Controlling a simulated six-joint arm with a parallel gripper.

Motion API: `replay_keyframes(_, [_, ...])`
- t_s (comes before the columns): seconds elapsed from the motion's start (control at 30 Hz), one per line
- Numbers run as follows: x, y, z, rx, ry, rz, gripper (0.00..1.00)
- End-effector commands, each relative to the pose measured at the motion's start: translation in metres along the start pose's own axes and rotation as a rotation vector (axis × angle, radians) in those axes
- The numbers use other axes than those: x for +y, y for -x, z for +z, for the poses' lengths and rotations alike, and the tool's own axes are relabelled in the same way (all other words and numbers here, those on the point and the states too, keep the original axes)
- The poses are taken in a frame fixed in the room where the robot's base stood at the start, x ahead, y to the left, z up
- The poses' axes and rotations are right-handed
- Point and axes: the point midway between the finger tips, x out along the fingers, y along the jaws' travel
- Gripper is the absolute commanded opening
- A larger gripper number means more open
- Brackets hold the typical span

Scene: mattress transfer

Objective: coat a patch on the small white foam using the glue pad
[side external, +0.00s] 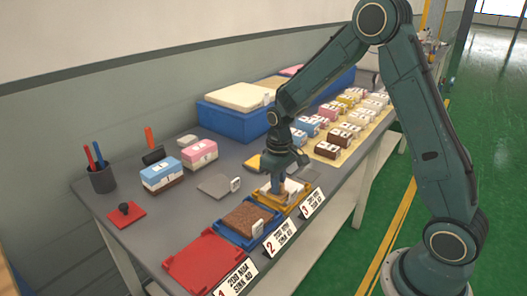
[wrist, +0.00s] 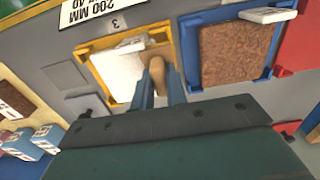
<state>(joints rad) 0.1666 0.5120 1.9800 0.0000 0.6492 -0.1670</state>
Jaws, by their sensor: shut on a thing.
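The small white foam (side external: 294,187) lies in the yellow tray at station 3. It also shows as a white slab in the yellow frame in the wrist view (wrist: 117,72). My gripper (side external: 277,183) points down over this tray, right beside or over the foam. In the wrist view its two blue fingers (wrist: 158,92) are closed around a tan, rounded handle (wrist: 156,72), which appears to be the glue pad's. The pad's working face is hidden, so I cannot tell whether it touches the foam.
A blue tray (side external: 270,236) with brown foam stands beside the yellow tray (side external: 292,206), then a red tray (side external: 205,262). Behind are a grey plate (side external: 216,186), pink and blue foam stacks (side external: 199,154), a pen cup (side external: 102,178) and a blue bin (side external: 235,118). Many small blocks stand farther right.

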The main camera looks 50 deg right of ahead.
Motion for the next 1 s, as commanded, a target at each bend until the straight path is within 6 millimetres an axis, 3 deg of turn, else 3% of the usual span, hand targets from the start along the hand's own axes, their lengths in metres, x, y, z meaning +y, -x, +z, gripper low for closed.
replay_keyframes(0.03, [0.004,-0.006,0.001,-0.003,-0.002,0.0,0.0])
replay_keyframes(1.0, [0.092,-0.005,0.0,-0.001,-0.003,0.0,0.0])
